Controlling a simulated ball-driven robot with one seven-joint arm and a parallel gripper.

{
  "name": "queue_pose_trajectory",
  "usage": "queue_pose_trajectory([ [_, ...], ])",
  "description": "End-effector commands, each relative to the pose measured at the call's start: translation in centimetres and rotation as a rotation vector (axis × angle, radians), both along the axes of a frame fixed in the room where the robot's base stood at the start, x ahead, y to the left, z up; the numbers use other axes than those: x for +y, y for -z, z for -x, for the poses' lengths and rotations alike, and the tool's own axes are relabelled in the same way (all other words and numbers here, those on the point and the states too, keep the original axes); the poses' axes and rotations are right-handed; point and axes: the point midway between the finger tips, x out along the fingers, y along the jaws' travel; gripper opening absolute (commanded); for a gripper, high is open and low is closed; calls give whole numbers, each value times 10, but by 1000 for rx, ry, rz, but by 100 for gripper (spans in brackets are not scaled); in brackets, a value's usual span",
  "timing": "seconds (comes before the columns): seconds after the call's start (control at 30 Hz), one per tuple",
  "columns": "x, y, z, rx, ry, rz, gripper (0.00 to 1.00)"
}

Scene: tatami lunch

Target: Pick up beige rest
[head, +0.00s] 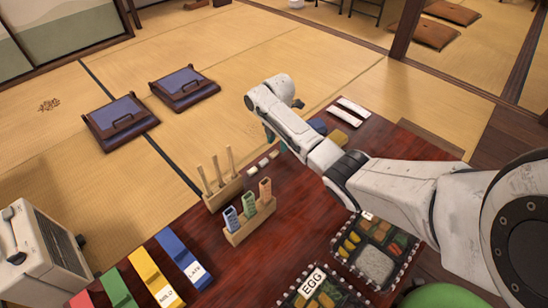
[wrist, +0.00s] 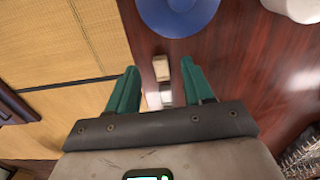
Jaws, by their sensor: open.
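The beige rest (wrist: 161,67) is a small block on the dark red wooden table. In the wrist view it lies between the tips of my gripper (wrist: 160,69), nearer the right finger. The two teal fingers are spread apart with nothing held. How far they are above the rest I cannot tell. Paler rests (wrist: 166,95) lie in a row behind it, partly hidden by the gripper. In the head view the small rests (head: 262,163) line the table's far edge. My gripper (head: 269,134) hangs near them, mostly hidden by my arm.
A blue plate (wrist: 178,16) lies just beyond the beige rest. In the head view, a wooden holder with upright sticks (head: 219,187) and a block with colored pieces (head: 249,222) stand close by. Bento boxes (head: 375,262) are at the front right. Tatami (wrist: 60,45) lies left of the table edge.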

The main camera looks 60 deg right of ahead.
Motion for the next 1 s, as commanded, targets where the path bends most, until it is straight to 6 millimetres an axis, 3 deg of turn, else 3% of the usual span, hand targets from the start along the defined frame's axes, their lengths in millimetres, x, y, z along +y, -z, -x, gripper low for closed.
queue_pose_trajectory([
  [0.03,1,13,-1,1,0,0,51],
  [0.2,1,32,-1,0,1,0,51],
  [0.47,2,32,-1,0,1,0,51],
  [1.0,2,32,-1,0,1,0,0],
])
